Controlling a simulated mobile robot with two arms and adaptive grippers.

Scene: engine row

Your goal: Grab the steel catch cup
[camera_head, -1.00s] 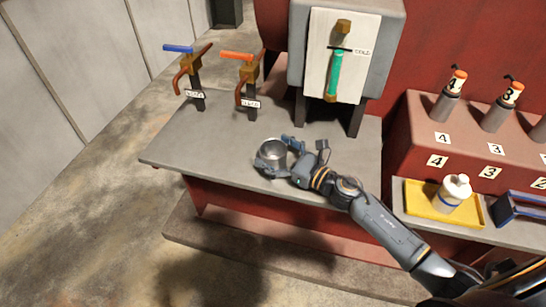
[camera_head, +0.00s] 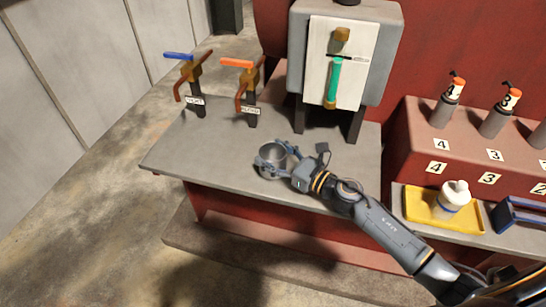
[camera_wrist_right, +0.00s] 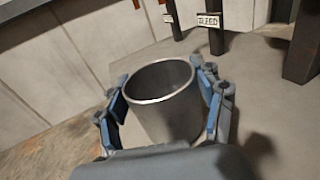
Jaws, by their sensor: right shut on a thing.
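The steel catch cup (camera_head: 271,157) is a grey, open-topped metal cup near the front edge of the grey bench. My right gripper (camera_head: 273,160) is shut around its sides. In the right wrist view the cup (camera_wrist_right: 163,98) sits between the blue-padded fingers of my right gripper (camera_wrist_right: 164,108), with its rim upright and its inside looking empty. The lower part of the cup is hidden behind the gripper body there. I cannot tell whether its base touches the bench. My left gripper is not in view.
Two valves, one with a blue handle (camera_head: 179,56) and one with an orange handle (camera_head: 237,63), stand at the back left of the bench (camera_head: 225,140). A grey box with a green sight tube (camera_head: 334,82) stands behind. A white bottle (camera_head: 453,196) sits in a yellow tray (camera_head: 418,207).

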